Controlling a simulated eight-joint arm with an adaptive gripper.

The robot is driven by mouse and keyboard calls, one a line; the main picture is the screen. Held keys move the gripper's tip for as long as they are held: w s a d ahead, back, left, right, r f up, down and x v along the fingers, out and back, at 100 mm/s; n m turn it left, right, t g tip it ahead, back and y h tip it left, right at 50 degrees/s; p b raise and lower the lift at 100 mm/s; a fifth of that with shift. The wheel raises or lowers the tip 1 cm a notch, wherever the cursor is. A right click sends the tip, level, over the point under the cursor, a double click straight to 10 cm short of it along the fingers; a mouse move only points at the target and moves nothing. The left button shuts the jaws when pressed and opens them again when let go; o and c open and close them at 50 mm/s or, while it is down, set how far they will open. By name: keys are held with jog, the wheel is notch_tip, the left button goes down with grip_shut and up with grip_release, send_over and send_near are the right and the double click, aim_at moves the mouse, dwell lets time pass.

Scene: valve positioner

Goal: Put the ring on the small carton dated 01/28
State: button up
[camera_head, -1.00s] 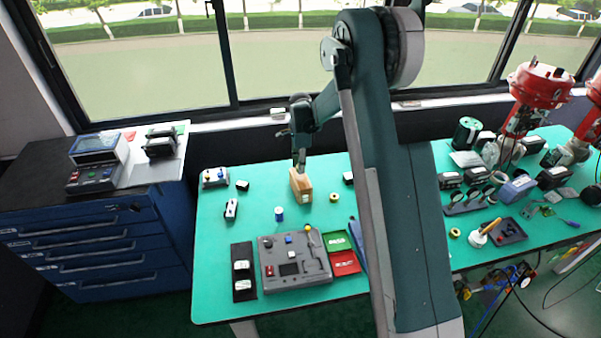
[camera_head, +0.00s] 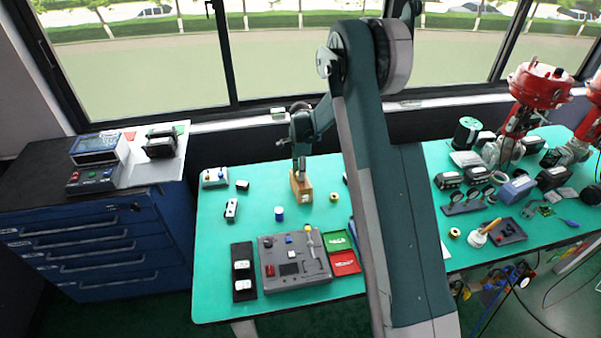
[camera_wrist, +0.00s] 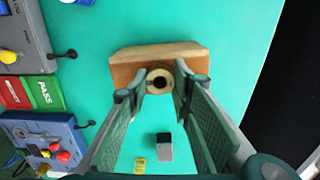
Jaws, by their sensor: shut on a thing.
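A pale ring-like piece (camera_wrist: 160,81) with a dark centre sits between my fingertips in the wrist view, against a wooden block (camera_wrist: 134,74). The block (camera_head: 303,193) stands on the green table in the head view. My gripper (camera_wrist: 160,85) is shut on the ring-like piece, one finger on each side; it also shows above the block in the head view (camera_head: 301,178). Whether the piece is clear of the block cannot be told. A small black and grey box (camera_wrist: 165,146) lies beside the block. No date is legible on any box.
A yellow ring (camera_head: 333,197) lies right of the block. Red and green cards (camera_head: 345,262) lie at the front. Some table is hidden behind my arm.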

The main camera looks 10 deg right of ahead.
jog(key=shift+f, duration=0.1)
jog(key=o, duration=0.9)
notch_tip(320, 180, up, 12)
jog(key=shift+r+b, duration=0.15)
jog(key=shift+b, duration=0.15)
dwell(0.3)
jog(key=shift+r, duration=0.1)
dwell(0.5)
